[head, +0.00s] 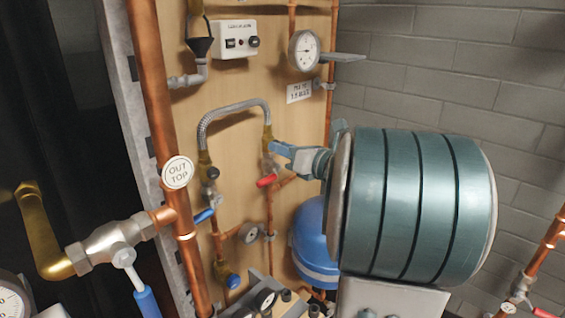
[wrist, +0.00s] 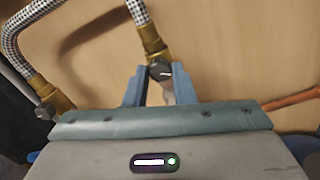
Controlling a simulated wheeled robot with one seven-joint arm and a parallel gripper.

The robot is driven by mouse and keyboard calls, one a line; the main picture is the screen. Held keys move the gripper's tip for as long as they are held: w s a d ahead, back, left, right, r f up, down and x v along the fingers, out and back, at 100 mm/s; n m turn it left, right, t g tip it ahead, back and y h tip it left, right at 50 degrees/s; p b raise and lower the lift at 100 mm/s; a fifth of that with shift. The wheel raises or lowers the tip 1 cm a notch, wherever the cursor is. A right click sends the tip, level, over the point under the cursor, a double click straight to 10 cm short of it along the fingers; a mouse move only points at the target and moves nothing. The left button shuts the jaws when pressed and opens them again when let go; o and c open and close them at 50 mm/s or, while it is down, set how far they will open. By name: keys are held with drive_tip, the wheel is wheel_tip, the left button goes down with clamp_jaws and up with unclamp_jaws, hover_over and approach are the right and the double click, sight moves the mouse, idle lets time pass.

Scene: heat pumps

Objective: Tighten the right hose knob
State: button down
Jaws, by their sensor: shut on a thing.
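The braided hose (head: 234,108) arches between two brass fittings on the wooden panel. The right brass fitting (head: 267,137) is at its right end, and the left brass fitting (head: 207,163) at its left end. The right hose knob (wrist: 160,72) is a dark knob with a pale mark, just below the right fitting in the wrist view. My gripper (wrist: 159,78) has its blue fingers on either side of that knob and is shut on it. In the head view my gripper (head: 277,150) reaches the fitting from the right and hides the knob. The left hose knob (head: 212,173) is dark and free.
A red lever (head: 266,181) sits just below my gripper, and a blue lever (head: 204,216) lies lower left. A pressure gauge (head: 304,50) and a control box (head: 235,40) are above. A blue tank (head: 312,240) stands below. A thick copper pipe (head: 160,110) runs down the left.

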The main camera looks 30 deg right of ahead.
drive_tip(key=shift+m+p, duration=4.25)
drive_tip(key=shift+m, duration=10.85)
drive_tip(key=c, duration=1.2)
unclamp_jaws()
drive_tip(key=shift+s, duration=0.1)
